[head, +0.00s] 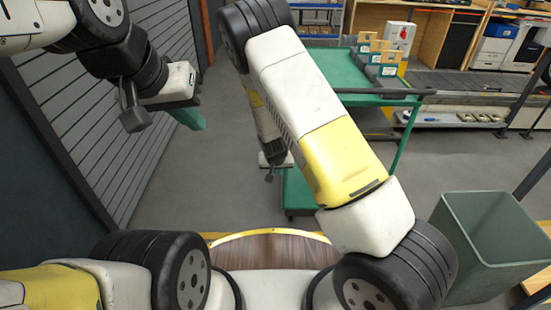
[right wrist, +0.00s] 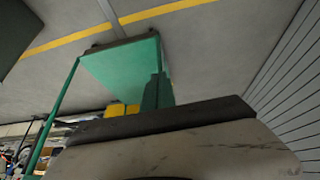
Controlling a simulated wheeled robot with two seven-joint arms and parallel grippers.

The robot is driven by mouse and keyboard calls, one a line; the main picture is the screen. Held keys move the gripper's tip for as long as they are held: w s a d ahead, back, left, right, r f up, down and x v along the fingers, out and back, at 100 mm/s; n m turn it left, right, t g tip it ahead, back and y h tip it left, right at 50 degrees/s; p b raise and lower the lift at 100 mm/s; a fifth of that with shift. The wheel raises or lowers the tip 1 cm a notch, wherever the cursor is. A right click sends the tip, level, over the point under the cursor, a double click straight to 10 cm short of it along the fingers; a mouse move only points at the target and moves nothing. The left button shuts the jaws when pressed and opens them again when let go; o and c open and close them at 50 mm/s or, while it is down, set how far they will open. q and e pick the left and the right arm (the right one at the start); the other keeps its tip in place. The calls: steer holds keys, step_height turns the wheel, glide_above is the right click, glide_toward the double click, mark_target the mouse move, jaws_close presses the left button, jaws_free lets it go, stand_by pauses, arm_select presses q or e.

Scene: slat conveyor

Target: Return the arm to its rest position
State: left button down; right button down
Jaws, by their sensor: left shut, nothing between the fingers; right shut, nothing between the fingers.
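My left gripper (head: 190,118) hangs at the upper left of the head view, in front of the grey slatted wall, its green fingers together and empty. My right arm (head: 310,115) rises from the lower right and folds over at the top of the head view. Its wrist (head: 275,158) hangs behind the upper links, in front of the green cart, and its fingers are hard to make out there. In the right wrist view the right gripper (right wrist: 157,92) shows green fingers together beyond a dark palm edge, with nothing between them.
The green cart (head: 345,72) stands close beyond my right arm, with several small boxes (head: 385,57) on top. A grey-green bin (head: 480,230) stands at the right. A slatted wall (head: 100,120) is at the left. Floor (head: 215,180) is clear between wall and cart.

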steer(key=shift+s+r, duration=0.1)
steer(key=shift+s, duration=0.15)
stand_by(0.3)
